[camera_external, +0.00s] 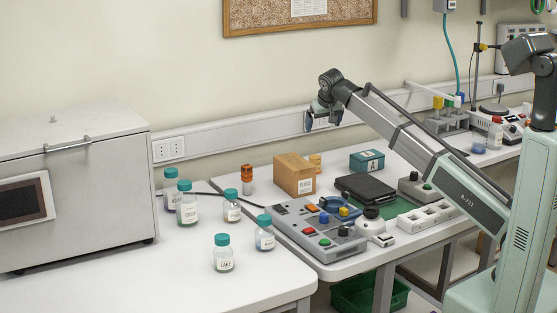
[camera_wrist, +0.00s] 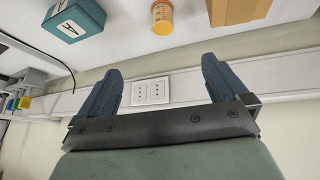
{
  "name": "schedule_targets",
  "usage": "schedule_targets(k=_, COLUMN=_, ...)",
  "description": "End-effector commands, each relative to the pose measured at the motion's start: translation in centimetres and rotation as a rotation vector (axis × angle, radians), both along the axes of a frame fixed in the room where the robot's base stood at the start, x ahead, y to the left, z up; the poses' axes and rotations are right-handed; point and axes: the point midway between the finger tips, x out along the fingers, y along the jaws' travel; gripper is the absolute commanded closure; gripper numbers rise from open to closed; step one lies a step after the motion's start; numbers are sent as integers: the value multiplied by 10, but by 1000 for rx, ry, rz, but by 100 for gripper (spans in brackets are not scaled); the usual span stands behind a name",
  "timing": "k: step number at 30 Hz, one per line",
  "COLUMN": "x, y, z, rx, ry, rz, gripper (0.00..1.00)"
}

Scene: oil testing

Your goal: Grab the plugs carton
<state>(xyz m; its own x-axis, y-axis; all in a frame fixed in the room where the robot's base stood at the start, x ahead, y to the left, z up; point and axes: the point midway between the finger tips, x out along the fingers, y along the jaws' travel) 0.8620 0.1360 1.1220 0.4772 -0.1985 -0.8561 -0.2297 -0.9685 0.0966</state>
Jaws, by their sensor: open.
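The plugs carton is a brown cardboard box (camera_external: 294,174) with a small white label, upright on the right-hand table towards the wall. In the wrist view, part of a brown box (camera_wrist: 235,10) shows at the top edge, cut off by the frame. My gripper (camera_external: 322,118) is up near the wall trunking, above and a little right of the carton, and apart from it. In the wrist view, my gripper (camera_wrist: 161,72) has its two blue-grey fingers wide apart, with nothing between them.
An amber jar (camera_wrist: 162,18) stands close beside the carton. A teal box (camera_external: 367,160) and a dark folder (camera_external: 364,188) lie to its right. A grey control panel (camera_external: 310,230) is in front. An orange-topped item (camera_external: 247,178) stands to its left. Several teal-capped bottles stand further left.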

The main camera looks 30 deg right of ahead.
Motion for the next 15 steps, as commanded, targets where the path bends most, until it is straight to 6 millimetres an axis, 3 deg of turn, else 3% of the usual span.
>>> schedule_targets(k=1, x=-7, y=29, z=-6, rx=26, ry=28, rz=39, gripper=0)
schedule_targets(k=6, x=-28, y=89, z=-19, rx=92, ry=97, rz=123, gripper=0)
schedule_targets(k=10, x=-36, y=109, z=-23, rx=113, ry=123, rz=153, gripper=0)
schedule_targets(k=15, x=-32, y=113, z=-38, rx=118, ry=129, rz=158, gripper=0)
